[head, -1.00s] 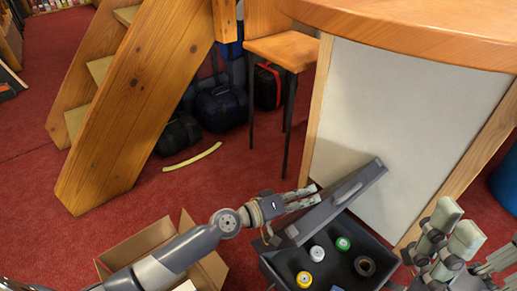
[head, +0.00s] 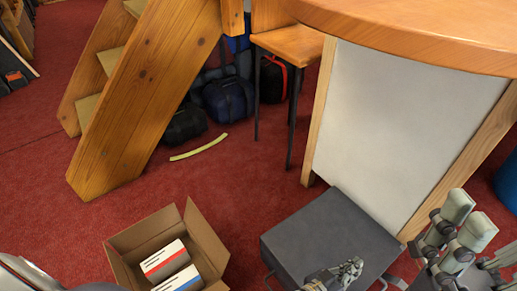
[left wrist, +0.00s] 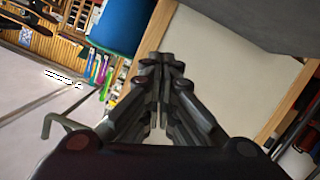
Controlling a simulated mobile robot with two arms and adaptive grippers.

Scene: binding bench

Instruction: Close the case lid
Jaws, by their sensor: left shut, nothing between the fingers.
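The dark grey case (head: 315,235) sits on the red carpet at the bottom centre of the head view. Its lid lies flat over it, and the inside is hidden. My left gripper (head: 350,270) is above the near part of the lid, shut and empty; I cannot tell whether it touches. In the left wrist view the left fingers (left wrist: 158,95) are together with nothing between them. My right gripper (head: 466,216) is at the lower right of the head view, right of the case; its jaw state is unclear.
An open cardboard box (head: 150,228) with two small cartons stands left of the case. A round-edged wooden counter (head: 430,30) with a pale panel (head: 385,130) stands behind the case. Wooden stairs (head: 150,100) are at upper left. Open carpet lies between.

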